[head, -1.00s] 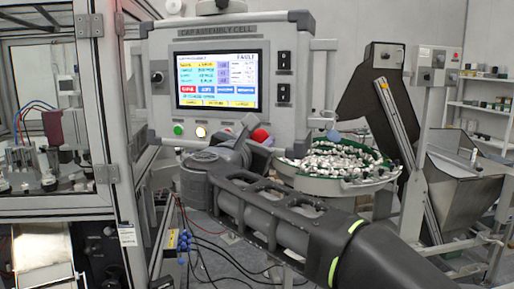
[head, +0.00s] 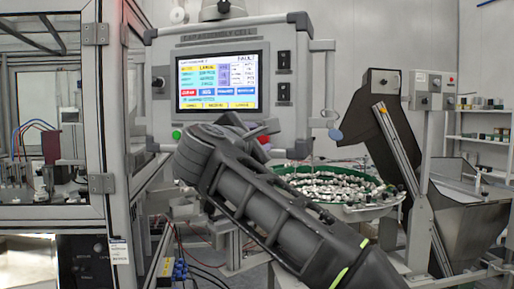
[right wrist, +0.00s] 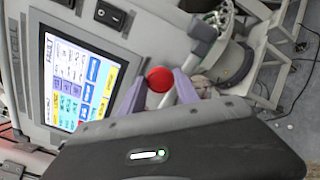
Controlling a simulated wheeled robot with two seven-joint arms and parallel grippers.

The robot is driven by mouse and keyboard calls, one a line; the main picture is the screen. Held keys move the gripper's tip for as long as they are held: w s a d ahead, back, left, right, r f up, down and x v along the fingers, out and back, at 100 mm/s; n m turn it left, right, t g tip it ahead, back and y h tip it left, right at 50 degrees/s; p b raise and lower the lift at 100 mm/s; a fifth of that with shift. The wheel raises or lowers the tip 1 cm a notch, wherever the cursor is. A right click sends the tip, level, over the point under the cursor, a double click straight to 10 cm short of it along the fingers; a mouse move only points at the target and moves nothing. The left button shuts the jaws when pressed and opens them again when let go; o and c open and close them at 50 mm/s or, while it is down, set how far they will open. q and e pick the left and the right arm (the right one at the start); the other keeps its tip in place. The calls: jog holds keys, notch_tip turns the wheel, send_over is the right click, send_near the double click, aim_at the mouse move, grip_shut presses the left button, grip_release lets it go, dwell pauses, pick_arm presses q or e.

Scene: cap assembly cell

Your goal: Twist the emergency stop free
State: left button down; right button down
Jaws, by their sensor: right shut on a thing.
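The emergency stop is a round red button (right wrist: 160,79) at the lower right of the control panel (head: 160,90). In the head view only a small red part of it (head: 264,141) shows behind my right gripper (head: 257,131). In the right wrist view the right gripper's two fingers (right wrist: 160,88) stand on either side of the red button and are shut on it. The button's base is hidden. My left gripper is in neither view.
The panel screen (head: 217,81) reads FAULT. A green button (head: 177,135) shows left of my arm. A bowl of small white parts (head: 335,183) stands behind it, with a metal hopper (head: 465,205) at right. A framed enclosure (head: 97,120) stands at left.

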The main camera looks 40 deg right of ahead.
jog(key=shift+d+r, duration=0.1)
jog(key=c, duration=0.9)
grip_release()
jog(key=shift+s+a, duration=0.2)
jog(key=shift+a, duration=0.2)
jog(key=p+v, duration=0.2)
jog(key=v, duration=0.5)
